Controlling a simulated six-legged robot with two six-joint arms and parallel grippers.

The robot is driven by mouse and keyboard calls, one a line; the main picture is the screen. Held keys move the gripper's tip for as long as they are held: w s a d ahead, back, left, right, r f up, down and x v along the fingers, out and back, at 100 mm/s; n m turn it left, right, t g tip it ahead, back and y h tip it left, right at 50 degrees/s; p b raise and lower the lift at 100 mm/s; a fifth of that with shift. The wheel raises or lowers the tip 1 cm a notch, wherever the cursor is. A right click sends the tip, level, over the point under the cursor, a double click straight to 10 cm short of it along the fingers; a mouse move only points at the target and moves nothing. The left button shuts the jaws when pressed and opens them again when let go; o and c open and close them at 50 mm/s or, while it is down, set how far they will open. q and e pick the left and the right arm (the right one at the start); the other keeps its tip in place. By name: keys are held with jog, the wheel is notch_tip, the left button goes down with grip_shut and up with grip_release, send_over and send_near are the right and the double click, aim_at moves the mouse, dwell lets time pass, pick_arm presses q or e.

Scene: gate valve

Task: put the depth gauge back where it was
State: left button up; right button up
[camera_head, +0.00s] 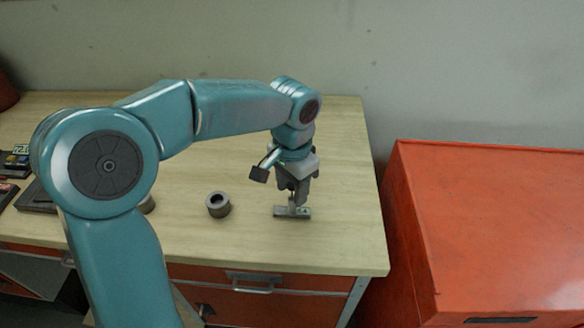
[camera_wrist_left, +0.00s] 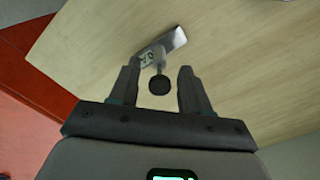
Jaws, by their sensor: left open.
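The depth gauge (camera_head: 283,213) stands on the wooden tabletop near the front right, a grey metal base bar with a short upright part. In the left wrist view the gauge (camera_wrist_left: 175,39) shows its metal bar, a small marked face and a round black end. My left gripper (camera_head: 294,199) points down right over the gauge. In the left wrist view its open fingers (camera_wrist_left: 159,72) have the black end between them, with gaps on both sides and no visible grip. The fingers partly hide the gauge in the head view. My right gripper is not in view.
A grey metal ring (camera_head: 218,206) stands left of the gauge, and another round part (camera_head: 148,205) is partly hidden behind my arm. A dark tray (camera_head: 36,198) and a small device (camera_head: 17,158) lie at the far left. A red cabinet (camera_head: 490,210) stands right of the table (camera_head: 345,130).

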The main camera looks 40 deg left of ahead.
pick_arm(q)
notch_tip(320, 180, up, 11)
jog(key=shift+f+p, duration=0.1)
jog(key=shift+p, duration=0.3)
